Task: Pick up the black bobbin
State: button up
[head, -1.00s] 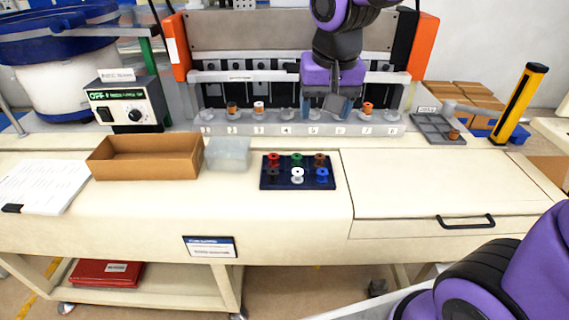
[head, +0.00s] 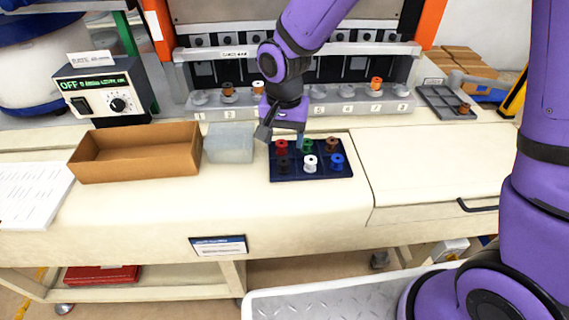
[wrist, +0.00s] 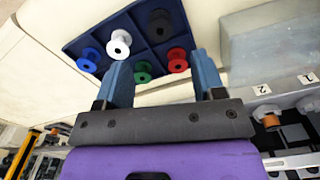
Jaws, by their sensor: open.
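The black bobbin (head: 283,164) stands in the front left compartment of the dark blue tray (head: 325,177). In the wrist view the black bobbin (wrist: 160,22) is at the top, beyond the fingertips. My gripper (head: 282,134) is over the back left part of the tray, pointing down, with its blue fingers apart and nothing between them. In the wrist view my gripper (wrist: 163,75) has its fingers spread, with the green bobbin (wrist: 142,72) and red bobbin (wrist: 177,60) near them. The white bobbin (head: 310,163) stands right of the black one.
The blue bobbin (head: 337,161) and brown bobbin (head: 332,145) fill the tray's right side. A clear box (head: 229,143) and a cardboard box (head: 140,165) stand to the left. A feeder row with numbered seats (head: 330,108) is behind. The bench right of the tray is clear.

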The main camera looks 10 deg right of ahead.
aim_at(284, 161)
jog(key=shift+s+a+f, duration=0.1)
jog(key=shift+f, duration=1.65)
jog(key=shift+s+f, duration=0.1)
jog(key=shift+f, duration=1.65)
jog(key=c, duration=1)
jog(key=shift+r, duration=0.2)
